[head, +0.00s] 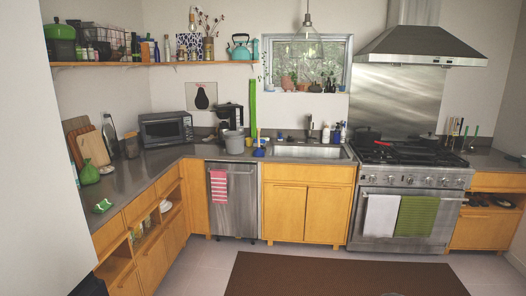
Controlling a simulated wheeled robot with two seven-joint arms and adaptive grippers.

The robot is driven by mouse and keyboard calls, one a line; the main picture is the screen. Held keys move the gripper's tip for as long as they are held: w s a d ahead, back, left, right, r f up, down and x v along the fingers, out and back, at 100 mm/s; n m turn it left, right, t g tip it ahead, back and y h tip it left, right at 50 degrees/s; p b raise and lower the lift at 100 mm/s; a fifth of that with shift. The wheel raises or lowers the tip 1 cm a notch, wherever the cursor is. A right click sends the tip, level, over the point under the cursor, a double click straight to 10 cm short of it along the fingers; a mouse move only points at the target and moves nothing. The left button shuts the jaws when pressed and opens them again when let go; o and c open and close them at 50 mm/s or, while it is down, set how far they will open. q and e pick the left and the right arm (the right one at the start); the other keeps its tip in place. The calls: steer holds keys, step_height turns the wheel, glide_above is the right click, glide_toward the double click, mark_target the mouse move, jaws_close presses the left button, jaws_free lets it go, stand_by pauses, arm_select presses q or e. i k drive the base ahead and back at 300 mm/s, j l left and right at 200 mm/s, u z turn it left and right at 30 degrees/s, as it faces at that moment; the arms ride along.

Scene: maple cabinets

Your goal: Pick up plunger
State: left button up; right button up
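I cannot make out a plunger with certainty. A small blue object with an upright orange stick (258,150) stands on the counter left of the sink; it is too small to tell whether it is a plunger. Neither of my grippers can be made out in the head view. A dark shape at the bottom left edge is cut off and unclear.
The dark counter (139,172) runs along the left and back walls. A grey pot (234,143), coffee maker and toaster oven (166,130) stand on it. The stove (411,190) is at right. A brown rug (340,276) lies on open floor. A white wall blocks the left.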

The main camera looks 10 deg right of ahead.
mark_target(258, 152)
steer(key=i+l+z, duration=0.1)
steer(key=i+l, duration=0.2)
steer(key=i, duration=0.3)
steer(key=i+l+z, duration=0.1)
steer(key=i+l, duration=0.15)
steer(key=i, duration=0.35)
steer(key=i+l+z, duration=0.1)
steer(key=i, duration=0.5)
steer(key=i+l, duration=0.25)
steer(key=i, duration=0.35)
steer(key=i+l+z, duration=0.15)
steer(key=i, duration=0.5)
steer(key=i+j+z, duration=0.3)
steer(key=j, duration=0.35)
steer(key=i, duration=0.1)
